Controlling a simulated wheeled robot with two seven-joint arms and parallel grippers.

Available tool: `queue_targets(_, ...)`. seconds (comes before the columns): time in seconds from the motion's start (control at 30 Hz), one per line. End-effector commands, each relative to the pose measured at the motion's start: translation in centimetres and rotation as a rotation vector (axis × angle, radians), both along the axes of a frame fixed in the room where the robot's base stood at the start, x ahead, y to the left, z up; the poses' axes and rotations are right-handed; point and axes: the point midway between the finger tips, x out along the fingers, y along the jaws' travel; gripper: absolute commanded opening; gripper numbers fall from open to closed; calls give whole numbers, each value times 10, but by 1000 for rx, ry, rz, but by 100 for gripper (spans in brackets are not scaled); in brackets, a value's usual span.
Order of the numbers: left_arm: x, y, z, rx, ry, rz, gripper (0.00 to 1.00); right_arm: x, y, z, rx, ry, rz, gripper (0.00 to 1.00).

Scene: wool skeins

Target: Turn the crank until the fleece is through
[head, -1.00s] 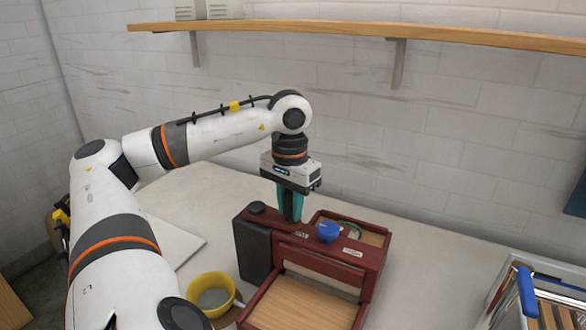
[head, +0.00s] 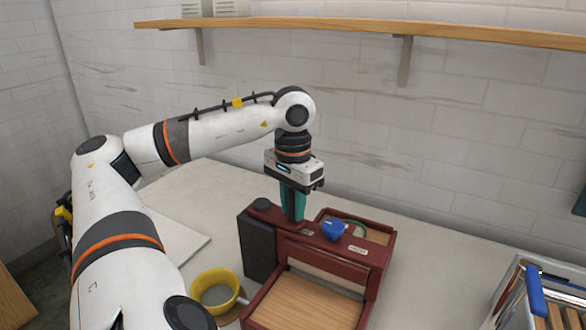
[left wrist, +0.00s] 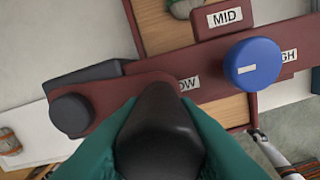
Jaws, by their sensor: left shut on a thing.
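A dark red machine (head: 300,248) with a pale wooden tray (head: 305,302) in front stands on the table. My left gripper (head: 293,208) points down over its top. In the left wrist view its teal fingers (left wrist: 170,150) are shut around a black handle (left wrist: 165,125). This handle is at the end of a dark red crank arm (left wrist: 115,98) with a round dark hub (left wrist: 70,115) at the other end. A blue knob (head: 335,229) sits beside it, near labels reading MID, LOW and HIGH. A small greenish strand (head: 354,232) shows in the rear tray. My right gripper is out of view.
A yellow bowl (head: 215,291) stands left of the front tray, close to my arm. A pale crate (head: 507,296) with a blue bar is at the right edge. A wooden shelf (head: 350,31) runs along the wall. The table between machine and crate is clear.

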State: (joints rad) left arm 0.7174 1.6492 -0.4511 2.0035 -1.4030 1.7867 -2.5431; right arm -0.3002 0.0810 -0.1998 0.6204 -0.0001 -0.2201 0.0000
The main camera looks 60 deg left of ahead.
Motion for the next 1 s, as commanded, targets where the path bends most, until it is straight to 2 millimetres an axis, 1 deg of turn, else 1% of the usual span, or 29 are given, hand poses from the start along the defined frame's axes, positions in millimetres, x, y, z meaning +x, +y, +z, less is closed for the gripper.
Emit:
queue_targets(0.03, -1, -2, -3, -6, 11, -2, 0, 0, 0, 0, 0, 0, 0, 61)
queue_targets(0.17, -1, -2, -3, -6, 11, -1, 0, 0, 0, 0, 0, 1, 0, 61)
queue_targets(0.2, -1, -2, -3, -6, 11, -1, 33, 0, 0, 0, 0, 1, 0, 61)
queue_targets(0.3, -1, -1, -2, -5, 8, -1, 48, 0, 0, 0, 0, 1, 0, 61)
queue_targets(0.57, 0, -1, 0, -3, 4, 0, 48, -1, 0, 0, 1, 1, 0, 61)
queue_targets(0.67, 0, -1, 6, -2, 2, 0, 48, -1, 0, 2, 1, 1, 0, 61)
queue_targets(0.77, 1, -1, 20, -4, -2, -1, 48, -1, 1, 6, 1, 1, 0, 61)
queue_targets(0.83, 1, -1, 34, -6, -2, -1, 48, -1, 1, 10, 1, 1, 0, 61)
queue_targets(0.9, 1, -2, 54, -6, -3, -3, 48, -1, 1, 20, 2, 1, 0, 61)
queue_targets(0.97, 1, -1, 69, -7, -2, -2, 48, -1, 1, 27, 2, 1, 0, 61)
queue_targets(1.0, 0, -1, 79, -3, 3, 1, 48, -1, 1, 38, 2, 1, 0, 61)
